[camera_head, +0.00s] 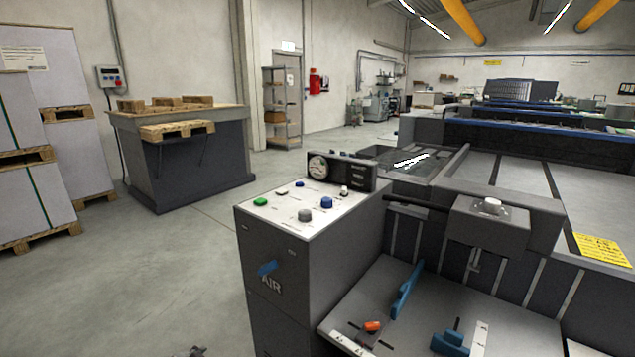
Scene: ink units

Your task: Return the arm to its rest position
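Only a small dark piece (190,352) shows at the bottom edge, left of the machine, over the floor. It looks like part of my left gripper, but too little shows to tell whether it is open or shut. My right gripper is not in view. The grey control cabinet (315,240) stands at the centre, with green, blue, grey and white buttons on its light top panel (293,203).
The grey machine bed (440,300) at lower right carries a blue guide (407,292), a blue block (452,342) and an orange knob (372,326). A workbench (195,160) and pallet stacks (65,95) stand at left. The concrete floor (150,270) between is clear.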

